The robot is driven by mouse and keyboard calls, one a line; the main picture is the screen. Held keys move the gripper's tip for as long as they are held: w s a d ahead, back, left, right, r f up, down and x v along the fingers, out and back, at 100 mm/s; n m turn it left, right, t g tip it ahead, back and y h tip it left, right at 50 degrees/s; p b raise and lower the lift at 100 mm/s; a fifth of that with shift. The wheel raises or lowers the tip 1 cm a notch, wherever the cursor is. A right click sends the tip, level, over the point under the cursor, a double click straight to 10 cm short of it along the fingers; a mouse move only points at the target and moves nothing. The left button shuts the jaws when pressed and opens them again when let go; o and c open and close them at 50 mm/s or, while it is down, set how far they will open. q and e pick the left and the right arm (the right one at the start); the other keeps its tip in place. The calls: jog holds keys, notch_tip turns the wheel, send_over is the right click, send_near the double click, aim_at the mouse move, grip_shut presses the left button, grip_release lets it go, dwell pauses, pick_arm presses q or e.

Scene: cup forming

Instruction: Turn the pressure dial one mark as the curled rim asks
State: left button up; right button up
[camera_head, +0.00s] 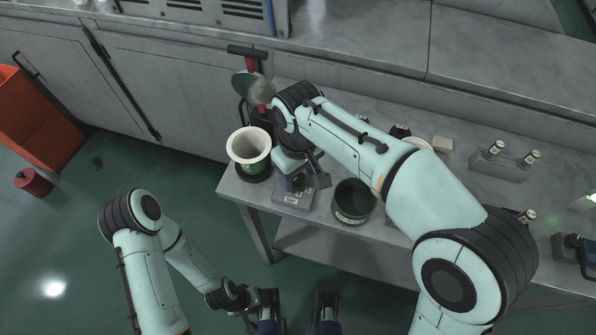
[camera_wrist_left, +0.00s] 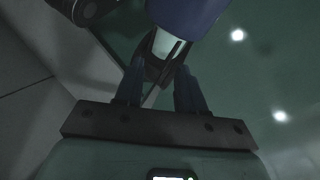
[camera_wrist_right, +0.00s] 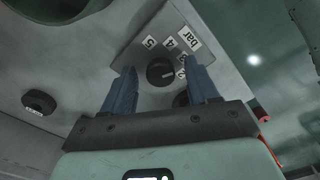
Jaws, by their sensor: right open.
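The pressure dial is a black knob (camera_wrist_right: 160,73) with a pale mark, on a grey plate (camera_wrist_right: 130,48) labelled 5, 4 and bar; another label is partly hidden by a finger. In the head view the plate (camera_head: 282,201) lies at the bench's front edge. My right gripper (camera_head: 305,183) is open over it, fingers on either side of the knob; contact cannot be told. The cup (camera_head: 240,165) stands left of the plate, with a wide cream curled rim (camera_head: 234,146). My left gripper (camera_head: 298,304) is open and empty, low in front of the bench.
A dark green pot (camera_head: 352,217) stands right of the plate. A red and black stand (camera_head: 251,62) is behind the cup. A rack of small bottles (camera_head: 500,165) is farther right.

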jog(key=c, duration=1)
jog(key=shift+c, duration=0.2)
jog(key=shift+r+n+p, duration=0.15)
jog(key=shift+n+p, duration=0.65)
jog(key=n+p, duration=0.2)
jog(key=n, duration=0.1)
jog(key=shift+w+n+p, duration=0.1)
jog(key=shift+n+p, duration=1.2)
jog(key=shift+n, duration=0.7)
